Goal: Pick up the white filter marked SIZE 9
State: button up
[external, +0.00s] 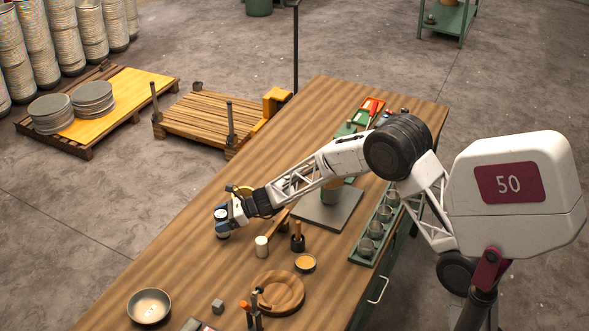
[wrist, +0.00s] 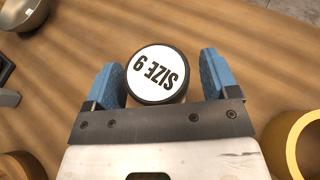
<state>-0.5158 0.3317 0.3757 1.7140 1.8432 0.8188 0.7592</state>
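The white filter marked SIZE 9 (wrist: 157,73) is a short round piece with a white top, black lettering and a dark rim. In the wrist view it sits between the two blue fingers of my gripper (wrist: 162,80), with its lettering upside down. The fingers are apart on either side of it, with a gap at the right finger; contact on the left cannot be told. In the external view my gripper (external: 222,216) is low over the table's left part, with the filter (external: 223,231) under it, partly hidden.
A cream cylinder (external: 261,247) stands right of my gripper. A yellow ring-shaped thing (wrist: 293,147) is close at the lower right of the wrist view. A metal bowl (external: 150,306), a small grey block (external: 217,306) and a round wooden plate (external: 290,290) lie nearer the front.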

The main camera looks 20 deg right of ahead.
jog(key=c, duration=1)
jog(key=shift+o, duration=0.2)
jog(key=shift+r, duration=0.15)
jog(key=shift+r, duration=4.9)
